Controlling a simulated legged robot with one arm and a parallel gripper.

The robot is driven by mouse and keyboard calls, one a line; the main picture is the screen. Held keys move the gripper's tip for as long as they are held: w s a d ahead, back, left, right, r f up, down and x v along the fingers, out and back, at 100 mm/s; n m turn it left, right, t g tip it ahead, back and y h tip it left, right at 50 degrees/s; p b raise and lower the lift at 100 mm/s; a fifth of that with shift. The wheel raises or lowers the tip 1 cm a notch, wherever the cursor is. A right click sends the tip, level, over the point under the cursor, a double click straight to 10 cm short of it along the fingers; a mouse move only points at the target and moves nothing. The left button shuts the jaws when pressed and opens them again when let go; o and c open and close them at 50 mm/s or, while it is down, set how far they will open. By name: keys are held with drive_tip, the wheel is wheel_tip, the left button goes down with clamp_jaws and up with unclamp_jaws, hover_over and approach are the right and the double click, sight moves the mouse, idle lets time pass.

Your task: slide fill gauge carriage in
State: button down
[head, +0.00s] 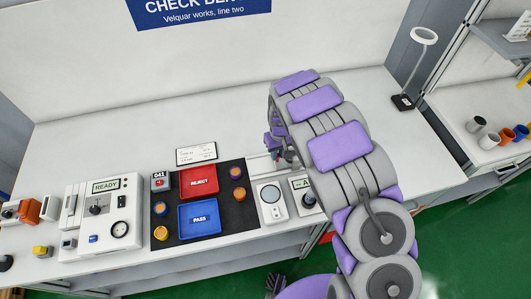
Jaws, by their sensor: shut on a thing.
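My gripper (282,157) is small in the head view and partly covered by my own purple and grey arm. It is low at the back edge of the device row, shut on what seems to be the fill gauge carriage. The carriage is too small and too hidden to make out clearly. A pale rail-like part, apparently of the fill gauge (260,164), shows just left of the gripper. The right end of the gauge is hidden behind my arm.
A black mat with a red REJECT tray (198,170) and a blue PASS tray (182,218) lies to the left. A white box with a round dial (271,201) stands in front of the gripper. The bench behind is clear. A lamp (403,101) stands at the back right.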

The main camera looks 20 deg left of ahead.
drive_tip(key=c, duration=1.4)
unclamp_jaws()
drive_tip(key=shift+d, duration=0.1)
drive_tip(key=o, duration=0.4)
drive_tip(key=shift+w+d, duration=0.15)
drive_tip(key=shift+d, duration=0.05)
drive_tip(key=shift+a, duration=0.15)
drive_tip(key=shift+a, duration=0.1)
